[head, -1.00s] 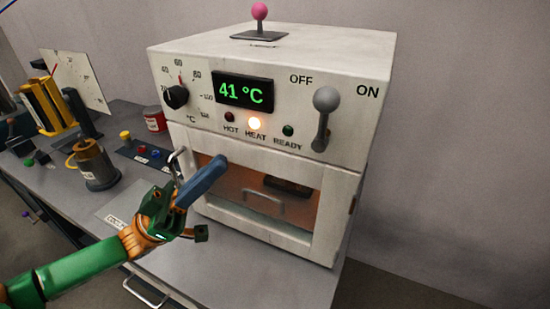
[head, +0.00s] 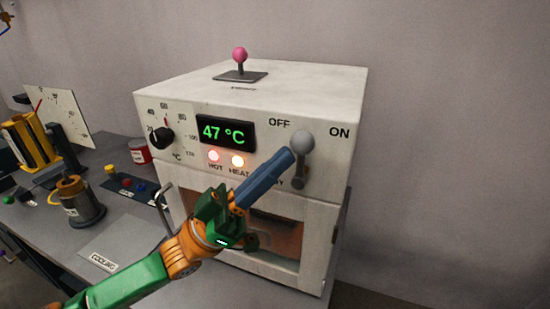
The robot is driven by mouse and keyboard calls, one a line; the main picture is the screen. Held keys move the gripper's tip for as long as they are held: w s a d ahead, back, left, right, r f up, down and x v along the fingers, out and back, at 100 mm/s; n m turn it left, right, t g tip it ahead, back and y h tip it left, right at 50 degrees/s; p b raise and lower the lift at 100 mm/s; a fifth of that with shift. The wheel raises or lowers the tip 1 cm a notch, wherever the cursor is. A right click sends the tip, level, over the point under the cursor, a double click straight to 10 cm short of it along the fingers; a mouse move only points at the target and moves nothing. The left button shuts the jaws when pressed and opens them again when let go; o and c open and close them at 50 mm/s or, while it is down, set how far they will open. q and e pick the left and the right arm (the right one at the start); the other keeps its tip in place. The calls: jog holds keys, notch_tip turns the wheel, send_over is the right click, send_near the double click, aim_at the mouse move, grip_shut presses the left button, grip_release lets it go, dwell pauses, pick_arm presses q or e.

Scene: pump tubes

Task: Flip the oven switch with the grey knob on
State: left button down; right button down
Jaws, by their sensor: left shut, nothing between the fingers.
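The oven switch is a lever with a round grey knob (head: 302,141) on the right of the oven's front panel. My left gripper (head: 287,158) is shut and empty. Its blue fingers point up and right, with their tips just left of the lever, below the knob. I cannot tell whether they touch it. The white oven (head: 325,110) shows 47 °C on its display (head: 226,133). The HOT and HEAT lamps are lit; the READY lamp is hidden behind my fingers. My right gripper is not in view.
A pink-knobbed lever (head: 239,56) stands on the oven's top. A black dial (head: 162,138) is at the panel's left. Space right of the oven is clear.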

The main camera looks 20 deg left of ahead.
aim_at(301, 159)
pick_arm(q)
jog(key=shift+a, duration=0.1)
jog(key=shift+g, duration=0.3)
jog(key=shift+r+m+g+p, duration=0.1)
jog(key=shift+m+g+p, duration=0.2)
jog(key=shift+m, duration=0.1)
jog(key=shift+d+r+m+g+p, duration=0.1)
jog(key=shift+d+m+g+p, duration=0.15)
jog(key=shift+m+g, duration=0.2)
jog(key=m+g+y+p, duration=0.1)
jog(key=p, duration=0.2)
jog(key=d+r+m+g+y+p, duration=0.1)
jog(key=g+p, duration=0.1)
jog(key=p, duration=0.1)
jog(key=m+g+y+p, duration=0.1)
jog(key=m+p, duration=0.1)
jog(key=p, duration=0.1)
jog(key=shift+d+r+g+y+p, duration=0.25)
jog(key=shift+r+y+p, duration=0.05)
jog(key=shift+r+y, duration=0.1)
jog(key=shift+d+f+p, duration=0.4)
jog(key=shift+p, duration=0.45)
jog(key=shift+f, duration=0.1)
